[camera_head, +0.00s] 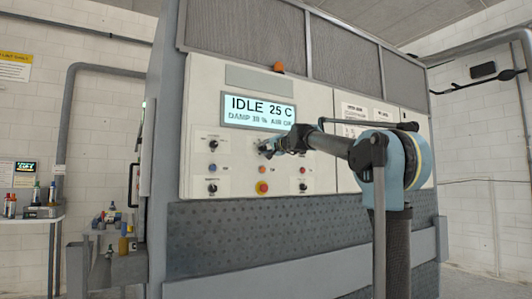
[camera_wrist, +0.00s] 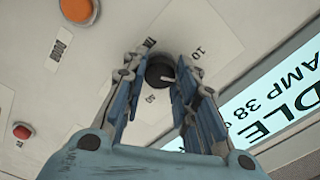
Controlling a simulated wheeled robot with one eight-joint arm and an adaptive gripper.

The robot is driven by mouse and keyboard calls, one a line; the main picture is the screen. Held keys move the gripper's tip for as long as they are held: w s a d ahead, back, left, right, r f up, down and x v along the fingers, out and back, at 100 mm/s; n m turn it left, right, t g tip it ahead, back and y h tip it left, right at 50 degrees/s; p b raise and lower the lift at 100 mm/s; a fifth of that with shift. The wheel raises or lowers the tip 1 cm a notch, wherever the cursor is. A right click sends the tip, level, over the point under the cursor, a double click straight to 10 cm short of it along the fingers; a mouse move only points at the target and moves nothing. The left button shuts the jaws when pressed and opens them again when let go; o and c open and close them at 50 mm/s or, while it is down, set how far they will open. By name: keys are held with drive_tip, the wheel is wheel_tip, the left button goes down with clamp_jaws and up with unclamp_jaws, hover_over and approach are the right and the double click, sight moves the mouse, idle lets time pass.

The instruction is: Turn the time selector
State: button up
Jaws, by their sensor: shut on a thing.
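A round black selector knob (camera_wrist: 160,72) sits on the pale control panel in the wrist view. Printed numbers, one of them 10, surround it, and a light pointer mark shows on its face. My gripper (camera_wrist: 162,60) has one blue-grey finger on each side of the knob and is shut on it. In the head view my gripper (camera_head: 270,147) is at the panel just below the display and hides the knob there. The display (camera_head: 258,111) reads IDLE 25 C, with a smaller line starting DAMP.
An orange button (camera_wrist: 76,8) and a red button (camera_wrist: 22,131) are near the knob. Shelves with bottles (camera_head: 125,243) stand left of the machine.

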drive_tip(key=shift+d, duration=0.1)
idle(0.3)
drive_tip(key=o, duration=1.1)
drive_tip(key=shift+w+f, duration=0.1)
drive_tip(key=v, duration=1.2)
drive_tip(key=shift+f, duration=0.1)
